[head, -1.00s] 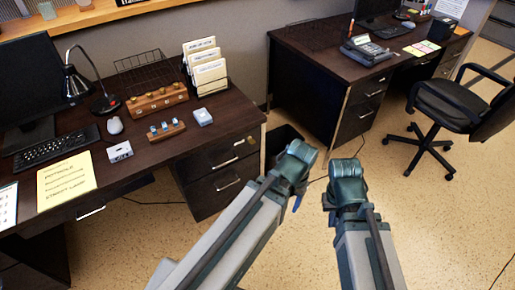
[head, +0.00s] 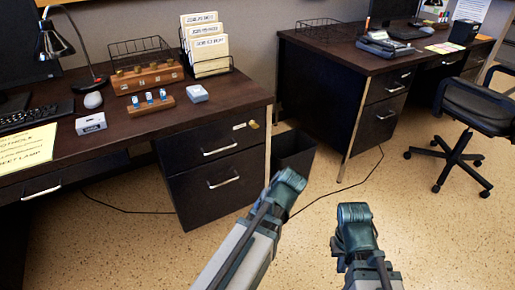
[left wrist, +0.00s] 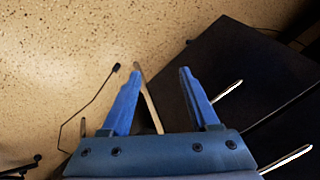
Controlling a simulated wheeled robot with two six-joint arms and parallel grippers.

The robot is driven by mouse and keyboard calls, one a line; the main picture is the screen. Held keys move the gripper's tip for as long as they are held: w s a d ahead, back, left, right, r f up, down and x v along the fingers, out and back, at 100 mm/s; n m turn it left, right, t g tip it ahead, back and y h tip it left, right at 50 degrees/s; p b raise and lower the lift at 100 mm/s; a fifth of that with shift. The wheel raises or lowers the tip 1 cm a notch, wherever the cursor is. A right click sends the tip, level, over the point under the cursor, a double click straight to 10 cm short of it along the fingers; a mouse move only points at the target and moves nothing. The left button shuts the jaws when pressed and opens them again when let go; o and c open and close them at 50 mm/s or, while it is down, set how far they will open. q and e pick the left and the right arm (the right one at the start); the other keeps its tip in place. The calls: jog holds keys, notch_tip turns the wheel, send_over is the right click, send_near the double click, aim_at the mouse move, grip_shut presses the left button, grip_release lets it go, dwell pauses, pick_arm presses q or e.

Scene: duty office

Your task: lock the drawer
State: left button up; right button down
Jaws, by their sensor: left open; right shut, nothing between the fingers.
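The left desk's dark pedestal has a top drawer (head: 195,145) with a pale bar handle (head: 220,150). The drawer looks flush with the pedestal. A small brass-coloured key or lock piece (head: 253,125) sits at its upper right corner, beside a small white label. My left gripper (left wrist: 160,72) is open and empty in the left wrist view, with floor and a dark cabinet with pale handles beyond it. In the head view its fingers are mostly hidden; its wrist is below and right of the drawer. My right gripper (head: 355,228) is farther right over the floor, shut and empty.
A dark bin (head: 293,153) stands right of the pedestal. Another desk (head: 325,75) and an office chair (head: 480,105) are farther right. The left desktop holds a lamp, a wooden block with knobs, stamps and a file rack (head: 208,45). Open floor lies in front.

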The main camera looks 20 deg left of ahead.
pick_arm(q)
jog(key=w+a+r+n+t+y+b, duration=0.1)
jog(key=w+a+r+n+t+y, duration=0.25)
jog(key=w+y, duration=0.2)
jog(key=w+d+r+n+t+y, duration=0.2)
jog(key=r, duration=0.4)
jog(key=w+d+r+n+t+y, duration=0.1)
jog(key=w+r+n+t+y, duration=0.1)
jog(key=r, duration=0.5)
jog(key=shift+w+d+r+t, duration=0.15)
jog(key=shift+w+d+t, duration=0.25)
jog(key=shift+w+t, duration=0.35)
jog(key=shift+w, duration=0.15)
